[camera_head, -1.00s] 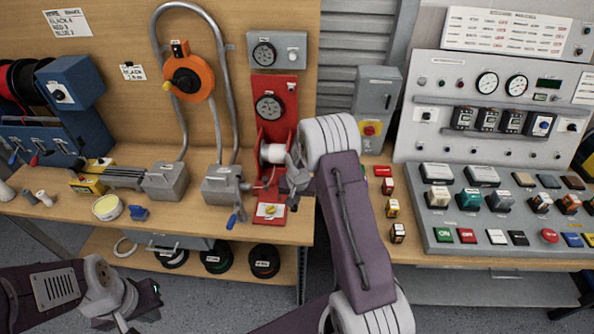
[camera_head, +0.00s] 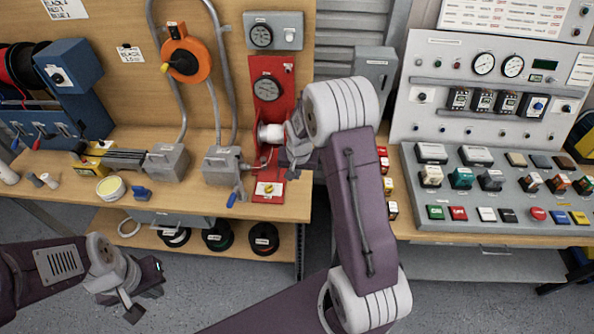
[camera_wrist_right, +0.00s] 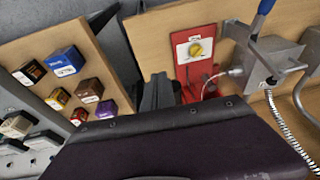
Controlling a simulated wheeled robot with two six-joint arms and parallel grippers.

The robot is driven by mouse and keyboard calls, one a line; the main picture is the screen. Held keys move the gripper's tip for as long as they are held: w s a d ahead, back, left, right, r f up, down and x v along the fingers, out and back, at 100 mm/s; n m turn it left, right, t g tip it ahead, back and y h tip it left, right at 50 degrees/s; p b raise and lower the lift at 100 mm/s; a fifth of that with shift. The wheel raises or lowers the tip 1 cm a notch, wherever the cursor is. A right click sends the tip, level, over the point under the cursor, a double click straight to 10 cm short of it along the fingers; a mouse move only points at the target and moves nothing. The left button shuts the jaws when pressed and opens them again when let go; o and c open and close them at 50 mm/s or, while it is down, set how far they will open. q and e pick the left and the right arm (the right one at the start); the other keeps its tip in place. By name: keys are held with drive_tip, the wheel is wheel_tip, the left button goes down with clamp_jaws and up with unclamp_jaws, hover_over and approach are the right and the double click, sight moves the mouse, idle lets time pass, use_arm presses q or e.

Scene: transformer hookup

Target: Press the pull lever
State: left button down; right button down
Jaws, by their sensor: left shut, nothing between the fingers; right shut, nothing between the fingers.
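A red machine (camera_head: 267,100) with a dial and a white drum (camera_head: 270,133) stands at the back edge of the bench. A thin red arm shows below the drum; I cannot tell for sure whether it is the pull lever. A blue-handled lever (camera_head: 233,197) sits on the grey box to its left and also shows in the right wrist view (camera_wrist_right: 265,7). My right gripper (camera_head: 294,155) is shut and empty, just right of the drum; I cannot tell if it touches. Its dark fingers show in the right wrist view (camera_wrist_right: 160,92). My left gripper (camera_head: 146,290) is shut and empty at the lower left, in front of the bench.
A yellow knob on a white plate (camera_head: 268,188) is at the machine's foot. Small coloured blocks (camera_head: 388,185) and a grey control panel (camera_head: 500,195) are to the right. Grey boxes with bent pipes (camera_head: 168,163) stand left. The floor in front is clear.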

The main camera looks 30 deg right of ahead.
drive_tip(key=r, duration=0.1)
drive_tip(key=s+r, duration=0.1)
drive_tip(key=s+a+r, duration=0.1)
drive_tip(key=shift+a+r, duration=0.1)
drive_tip(key=shift+r, duration=0.3)
idle(0.6)
